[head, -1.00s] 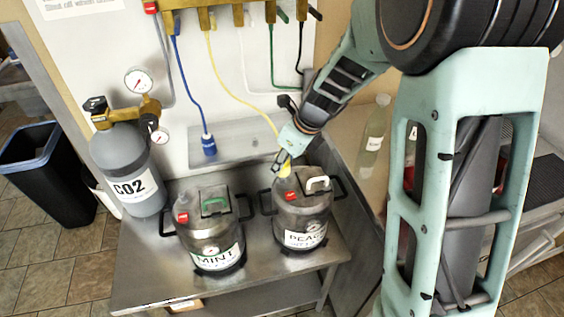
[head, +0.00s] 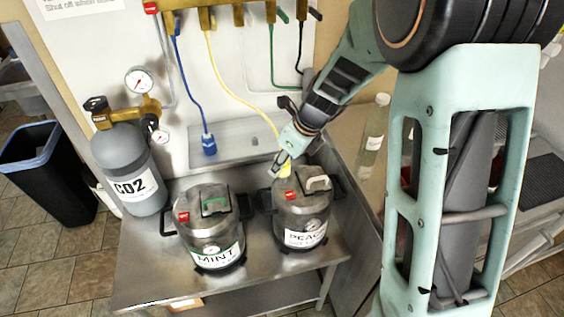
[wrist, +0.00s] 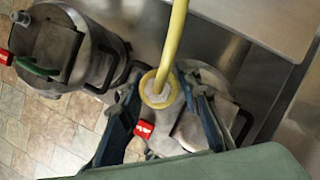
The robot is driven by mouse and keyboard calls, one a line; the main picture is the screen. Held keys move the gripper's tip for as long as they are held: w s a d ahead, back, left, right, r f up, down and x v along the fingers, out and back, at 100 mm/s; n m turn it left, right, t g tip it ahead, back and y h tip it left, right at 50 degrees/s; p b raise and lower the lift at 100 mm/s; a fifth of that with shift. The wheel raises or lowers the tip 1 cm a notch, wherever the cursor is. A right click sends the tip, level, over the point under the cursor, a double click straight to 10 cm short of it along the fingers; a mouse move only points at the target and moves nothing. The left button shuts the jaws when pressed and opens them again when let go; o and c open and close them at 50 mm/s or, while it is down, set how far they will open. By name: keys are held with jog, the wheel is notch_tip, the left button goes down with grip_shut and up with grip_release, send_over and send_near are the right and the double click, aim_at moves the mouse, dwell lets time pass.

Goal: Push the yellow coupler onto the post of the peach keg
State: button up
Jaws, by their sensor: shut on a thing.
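The peach keg (head: 303,214) stands upright on the steel bench, with a white label, a red tag and a pale handle on its lid. My gripper (head: 284,166) is over the back left of its lid, shut on the yellow coupler (head: 285,171). In the wrist view the coupler (wrist: 158,89) is a yellow ring at the end of the yellow hose (wrist: 174,40), between my two fingers (wrist: 160,105). The peach keg's lid (wrist: 200,125) lies beneath. The post is hidden by the coupler and fingers, so I cannot tell whether they touch.
The mint keg (head: 209,230) stands close on the left. A CO2 cylinder (head: 127,165) with gauges is further left. A bottle (head: 374,125) stands right of the bench. The bench front (head: 160,270) is clear.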

jog(key=shift+f+b, duration=0.3)
jog(key=shift+f, duration=1.3)
dwell(2.9)
jog(key=o, duration=2)
jog(key=shift+r+p, duration=3.75)
jog(key=shift+p, duration=0.05)
